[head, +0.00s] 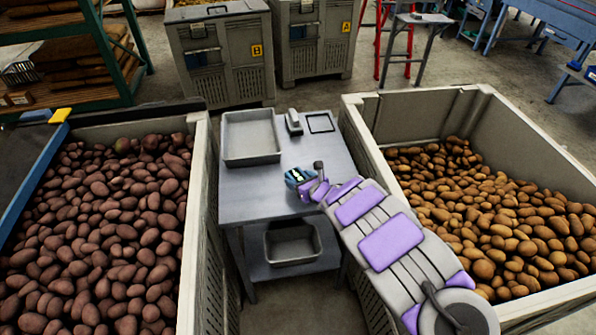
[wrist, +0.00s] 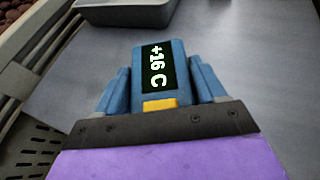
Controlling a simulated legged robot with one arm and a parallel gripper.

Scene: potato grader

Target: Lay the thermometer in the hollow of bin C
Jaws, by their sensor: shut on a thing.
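The thermometer (wrist: 179,72) is a blue block with a dark display reading +16 C and a yellow button. My gripper (wrist: 160,76) is shut on it, with a finger on each side. In the head view the thermometer (head: 296,175) is over the right part of the grey table; I cannot tell if it touches the top. The left potato bin (head: 197,225) holds reddish potatoes and the right potato bin (head: 375,160) holds brown ones. I see no letter C on either, and no clear hollow in either heap.
On the table (head: 255,205) stand a grey tray (head: 229,158), a small grey device (head: 293,122) and a dark-framed square (head: 321,123). Another tray (head: 290,258) is on the lower shelf. Closed bins B (head: 222,65) and A (head: 310,50) stand behind.

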